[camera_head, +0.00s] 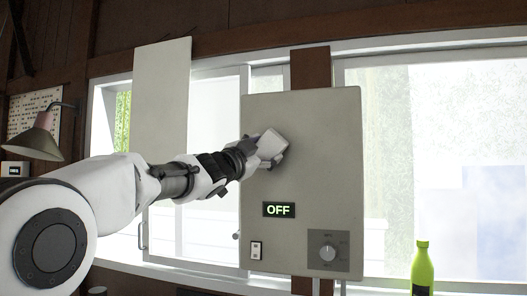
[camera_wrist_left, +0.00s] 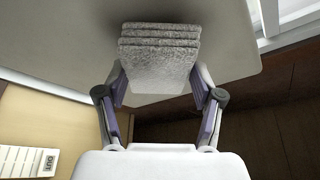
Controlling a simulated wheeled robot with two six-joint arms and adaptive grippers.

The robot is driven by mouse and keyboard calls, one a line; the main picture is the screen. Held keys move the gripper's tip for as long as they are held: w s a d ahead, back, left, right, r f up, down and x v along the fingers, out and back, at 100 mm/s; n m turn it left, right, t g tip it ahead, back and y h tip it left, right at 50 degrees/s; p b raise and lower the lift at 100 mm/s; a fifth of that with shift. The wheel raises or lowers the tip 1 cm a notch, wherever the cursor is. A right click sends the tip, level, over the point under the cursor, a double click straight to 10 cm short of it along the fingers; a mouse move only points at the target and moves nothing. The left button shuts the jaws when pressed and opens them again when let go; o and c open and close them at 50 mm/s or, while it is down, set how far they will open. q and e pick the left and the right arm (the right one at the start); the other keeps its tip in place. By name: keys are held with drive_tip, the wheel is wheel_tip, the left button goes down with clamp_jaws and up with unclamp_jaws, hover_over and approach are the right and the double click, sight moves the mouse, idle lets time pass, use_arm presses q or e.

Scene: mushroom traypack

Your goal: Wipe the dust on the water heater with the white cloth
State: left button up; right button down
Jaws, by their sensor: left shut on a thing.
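The water heater (camera_head: 301,186) is a light grey box with an OFF display, a small switch and a knob low on its front. My left gripper (camera_head: 268,153) is shut on the folded white cloth (camera_head: 271,141), at the upper left of the heater's front. In the left wrist view the cloth (camera_wrist_left: 160,50) looks grey and layered, held between the two fingers of my left gripper (camera_wrist_left: 160,88). Its far edge appears against or very near the heater's face (camera_wrist_left: 60,35); contact is not certain. I cannot make out dust on the visible front. My right gripper is not in view.
A green bottle (camera_head: 421,268) stands at the lower right. A desk lamp (camera_head: 36,140) is at the left. A pale open panel (camera_head: 162,90) and bright windows (camera_head: 440,150) lie around the heater. The heater's right side front is unobstructed.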

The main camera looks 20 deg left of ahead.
sight(280, 151)
use_arm(q)
drive_tip(key=shift+w, duration=0.15)
drive_tip(key=shift+w, duration=0.45)
drive_tip(key=shift+w, duration=0.35)
drive_tip(key=shift+d, duration=0.1)
drive_tip(key=shift+s+d+b, duration=0.2)
drive_tip(key=shift+d+b, duration=0.15)
drive_tip(key=shift+d, duration=1.6)
drive_tip(key=shift+w+d+r, duration=0.1)
drive_tip(key=shift+d, duration=0.05)
drive_tip(key=shift+p, duration=0.35)
drive_tip(key=shift+w+a, duration=0.1)
drive_tip(key=shift+a, duration=2.05)
